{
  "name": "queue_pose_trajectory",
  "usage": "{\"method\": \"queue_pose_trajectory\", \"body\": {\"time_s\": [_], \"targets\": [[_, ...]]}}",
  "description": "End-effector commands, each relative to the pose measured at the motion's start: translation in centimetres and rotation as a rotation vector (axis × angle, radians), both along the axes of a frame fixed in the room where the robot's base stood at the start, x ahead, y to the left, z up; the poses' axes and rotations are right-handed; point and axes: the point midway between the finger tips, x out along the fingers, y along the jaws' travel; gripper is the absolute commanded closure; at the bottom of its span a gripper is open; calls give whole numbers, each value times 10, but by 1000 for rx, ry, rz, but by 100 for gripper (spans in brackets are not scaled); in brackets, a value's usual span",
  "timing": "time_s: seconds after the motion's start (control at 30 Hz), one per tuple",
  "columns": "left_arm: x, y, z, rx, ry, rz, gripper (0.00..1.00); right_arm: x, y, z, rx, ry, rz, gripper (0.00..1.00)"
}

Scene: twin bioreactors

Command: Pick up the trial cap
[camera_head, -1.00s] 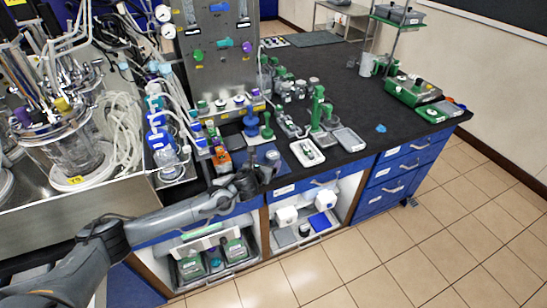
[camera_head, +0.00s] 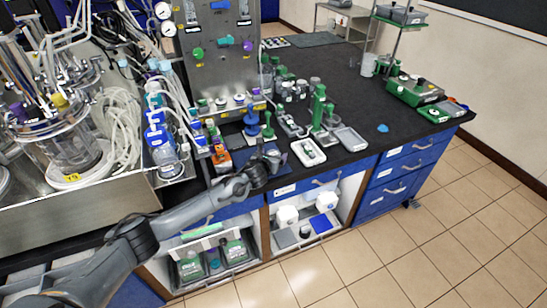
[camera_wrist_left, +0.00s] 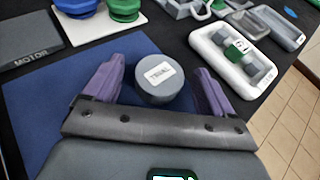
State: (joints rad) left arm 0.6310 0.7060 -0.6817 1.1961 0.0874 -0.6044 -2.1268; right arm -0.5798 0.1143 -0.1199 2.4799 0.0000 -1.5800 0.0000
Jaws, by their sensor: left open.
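The trial cap (camera_wrist_left: 161,80) is a grey round cap with a white label reading "TRIAL". In the left wrist view it stands on a blue mat (camera_wrist_left: 40,110), between the two purple fingers of my left gripper (camera_wrist_left: 160,92). The fingers are apart, with a gap showing on either side of the cap. In the head view my left gripper (camera_head: 270,160) is low over the front of the black bench, and the cap is hard to make out there. My right gripper is not in view.
A white tray (camera_wrist_left: 215,42) with grey and green parts lies right of the mat. A grey tray (camera_head: 350,139) is farther right. Blue and green stands (camera_head: 251,122) are behind the mat. The bench's front edge is close to my left arm.

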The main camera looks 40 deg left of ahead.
Motion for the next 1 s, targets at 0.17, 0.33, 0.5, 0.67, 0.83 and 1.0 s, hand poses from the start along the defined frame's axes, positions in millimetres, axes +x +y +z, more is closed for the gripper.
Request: {"method": "queue_pose_trajectory", "body": {"time_s": [0.17, 0.33, 0.5, 0.67, 0.83, 1.0], "targets": [[0, 0, 0, 0, 0, 0, 28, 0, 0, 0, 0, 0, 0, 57], [0, 0, 0, 0, 0, 0, 54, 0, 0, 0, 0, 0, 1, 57], [0, 0, 0, 0, 0, 0, 74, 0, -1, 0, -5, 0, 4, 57], [0, 0, 0, 0, 0, 0, 74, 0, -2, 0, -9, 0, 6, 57], [0, 0, 5, 0, -1, 0, 74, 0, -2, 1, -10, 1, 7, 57], [0, 1, 19, 2, -1, -1, 74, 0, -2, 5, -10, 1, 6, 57]]}}
